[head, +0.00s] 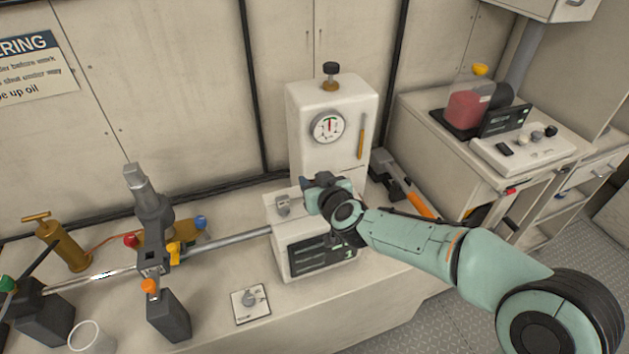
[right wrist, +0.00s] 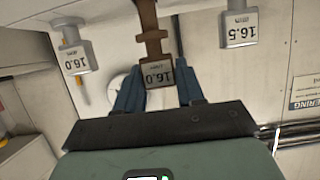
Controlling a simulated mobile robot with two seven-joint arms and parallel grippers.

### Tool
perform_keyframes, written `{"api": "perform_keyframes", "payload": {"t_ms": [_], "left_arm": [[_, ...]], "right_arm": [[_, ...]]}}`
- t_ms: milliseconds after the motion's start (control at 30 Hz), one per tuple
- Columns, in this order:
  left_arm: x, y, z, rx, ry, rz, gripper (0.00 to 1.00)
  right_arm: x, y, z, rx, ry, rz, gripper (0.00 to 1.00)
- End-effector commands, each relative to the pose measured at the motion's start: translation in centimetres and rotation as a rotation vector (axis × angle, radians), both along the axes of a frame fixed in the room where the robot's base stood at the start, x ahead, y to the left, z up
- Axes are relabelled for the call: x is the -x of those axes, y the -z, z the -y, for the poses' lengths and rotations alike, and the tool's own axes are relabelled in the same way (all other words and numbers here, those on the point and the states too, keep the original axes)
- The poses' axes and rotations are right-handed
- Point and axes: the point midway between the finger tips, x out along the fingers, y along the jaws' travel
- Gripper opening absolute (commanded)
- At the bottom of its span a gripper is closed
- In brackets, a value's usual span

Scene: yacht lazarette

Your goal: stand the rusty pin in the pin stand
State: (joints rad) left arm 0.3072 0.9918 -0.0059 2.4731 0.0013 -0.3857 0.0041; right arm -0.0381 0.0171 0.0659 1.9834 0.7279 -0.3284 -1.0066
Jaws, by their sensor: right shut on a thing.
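The rusty pin (right wrist: 153,40) is brown and shows in the right wrist view, with a grey end block marked 16.0 (right wrist: 158,73). My right gripper (head: 318,188) is shut on it, with its blue fingers (right wrist: 160,88) on either side of the block. In the head view the gripper is over the ledge of the white gauge cabinet (head: 305,113) and hides the pin. I cannot tell whether the pin touches the ledge. A white square plate with a short grey round piece (head: 250,298) lies on the bench; I cannot tell whether it is the pin stand. My left gripper is not in view.
Grey tags marked 16.0 (right wrist: 73,60) and 16.5 (right wrist: 239,28) flank the pin. A steel rod with an upright grey lever (head: 150,205), a brass pump (head: 64,245) and a white cup (head: 90,337) stand left. The bench front right of the plate is clear.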

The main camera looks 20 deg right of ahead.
Motion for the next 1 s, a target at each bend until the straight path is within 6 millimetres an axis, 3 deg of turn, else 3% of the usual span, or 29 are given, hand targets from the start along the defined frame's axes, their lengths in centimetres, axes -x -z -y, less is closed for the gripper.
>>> {"api": "perform_keyframes", "payload": {"t_ms": [1000], "left_arm": [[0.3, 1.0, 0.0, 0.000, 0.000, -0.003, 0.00]], "right_arm": [[0.0, 1.1, 0.0, 0.000, 0.000, 0.001, 0.04]]}}
